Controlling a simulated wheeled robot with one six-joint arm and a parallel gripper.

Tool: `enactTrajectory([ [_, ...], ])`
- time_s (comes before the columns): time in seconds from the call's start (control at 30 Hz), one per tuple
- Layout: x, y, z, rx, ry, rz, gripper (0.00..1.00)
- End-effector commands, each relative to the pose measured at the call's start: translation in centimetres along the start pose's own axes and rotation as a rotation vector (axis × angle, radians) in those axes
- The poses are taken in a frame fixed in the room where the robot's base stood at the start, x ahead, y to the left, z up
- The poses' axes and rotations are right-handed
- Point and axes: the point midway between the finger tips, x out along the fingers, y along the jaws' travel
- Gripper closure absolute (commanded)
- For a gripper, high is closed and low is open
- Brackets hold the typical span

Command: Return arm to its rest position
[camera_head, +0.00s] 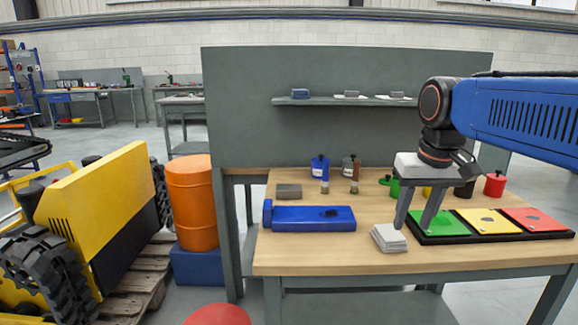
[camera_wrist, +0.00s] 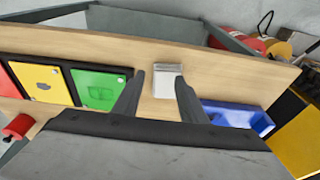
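My gripper (camera_head: 414,222) is over the right half of the workbench, fingers pointing down and spread apart. Nothing is held between them. In the wrist view the two open fingers (camera_wrist: 158,98) frame a small pale stack of flat pieces (camera_wrist: 168,80). In the head view this stack (camera_head: 388,238) lies on the wooden top near the front edge, apart from the fingers and below them. The blue arm comes in from the right, bent down at the wrist. No rest position is marked in either view.
A black tray with green (camera_head: 438,224), yellow (camera_head: 487,221) and red (camera_head: 537,219) panels lies right of the gripper. A blue box (camera_head: 313,218) lies left. Small containers, including a red one (camera_head: 495,184), stand behind. A back panel (camera_head: 330,125) with a shelf (camera_head: 345,101) rises beyond.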

Motion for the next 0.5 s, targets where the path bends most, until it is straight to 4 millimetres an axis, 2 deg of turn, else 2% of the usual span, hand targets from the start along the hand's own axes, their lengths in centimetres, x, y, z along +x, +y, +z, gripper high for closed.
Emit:
enactTrajectory([
  [0.03, 0.7, 0.3, 1.8, 0.001, 0.015, 0.000, 0.62],
  [0.1, 1.7, 0.7, 3.9, 0.000, 0.038, 0.001, 0.62],
  [0.5, 9.4, 2.2, 15.2, -0.003, 0.161, 0.008, 0.62],
])
